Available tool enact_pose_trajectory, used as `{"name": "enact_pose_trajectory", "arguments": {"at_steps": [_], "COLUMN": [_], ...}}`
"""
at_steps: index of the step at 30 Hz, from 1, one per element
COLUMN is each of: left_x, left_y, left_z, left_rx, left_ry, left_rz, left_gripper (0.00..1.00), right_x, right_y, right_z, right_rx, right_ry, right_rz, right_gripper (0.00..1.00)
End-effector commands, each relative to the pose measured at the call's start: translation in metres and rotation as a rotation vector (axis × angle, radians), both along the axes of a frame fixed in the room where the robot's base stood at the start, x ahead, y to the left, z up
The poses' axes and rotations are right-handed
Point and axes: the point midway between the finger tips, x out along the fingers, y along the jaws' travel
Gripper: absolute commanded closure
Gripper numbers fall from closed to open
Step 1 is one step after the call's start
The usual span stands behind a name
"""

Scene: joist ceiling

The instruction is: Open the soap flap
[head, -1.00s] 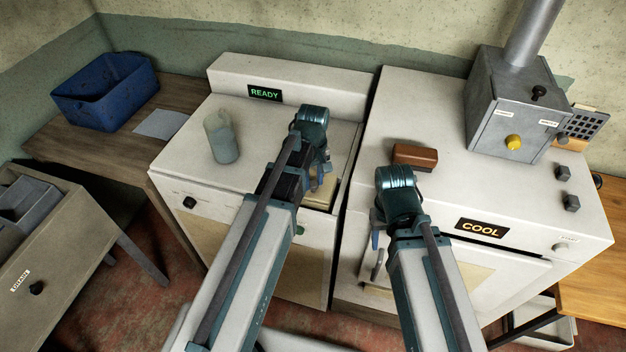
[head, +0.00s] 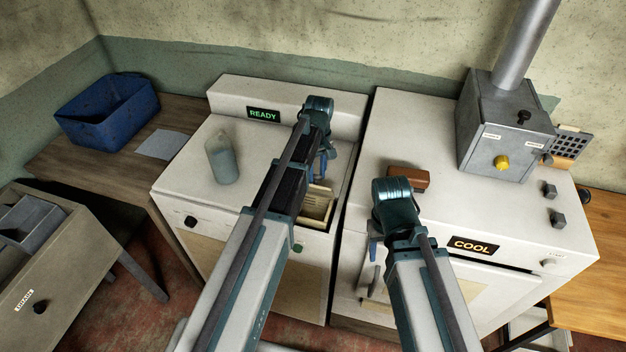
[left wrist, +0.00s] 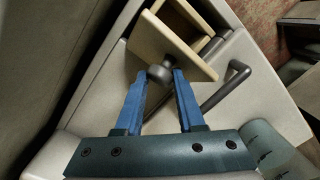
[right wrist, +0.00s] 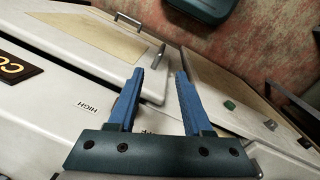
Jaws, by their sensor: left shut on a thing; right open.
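The soap flap (left wrist: 172,48) is a beige square plate with a round grey knob (left wrist: 158,74). My left gripper (left wrist: 160,76) is shut on the knob. The flap stands tilted up, and the open soap compartment (left wrist: 190,22) shows beyond it, with inner dividers. In the head view the compartment (head: 314,208) shows in the top of the left white machine (head: 190,175), below my left gripper (head: 319,170); my arm hides most of the flap there. My right gripper (right wrist: 160,72) is open and empty, above the front of the right machine (head: 410,125).
A bottle (head: 222,160) stands on the left machine, which has a green READY display (head: 263,115). A reddish-brown block (head: 408,179) lies on the right machine by my right arm. A grey box with a pipe (head: 505,135) stands at its back. A blue bin (head: 107,108) is far left.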

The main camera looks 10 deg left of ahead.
Motion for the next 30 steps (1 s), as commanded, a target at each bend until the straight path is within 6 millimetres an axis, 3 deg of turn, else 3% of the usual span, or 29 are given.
{"name": "enact_pose_trajectory", "arguments": {"at_steps": [1,8,18,30], "left_x": [0.016,0.027,0.033,0.031], "left_y": [-0.006,-0.007,-0.008,-0.008], "left_z": [-0.002,-0.004,-0.005,-0.004], "left_rx": [-0.008,-0.003,0.002,0.002], "left_ry": [0.029,0.181,0.296,0.317], "left_rz": [-0.005,-0.007,-0.008,-0.009], "left_gripper": [1.00,1.00,1.00,1.00], "right_x": [0.000,0.000,0.000,0.000], "right_y": [0.000,0.000,0.000,0.000], "right_z": [-0.003,-0.011,-0.020,-0.021], "right_rx": [0.000,0.000,0.000,0.000], "right_ry": [0.000,0.000,0.000,0.000], "right_rz": [0.000,0.000,-0.001,-0.001], "right_gripper": [0.50,0.50,0.50,0.50]}}
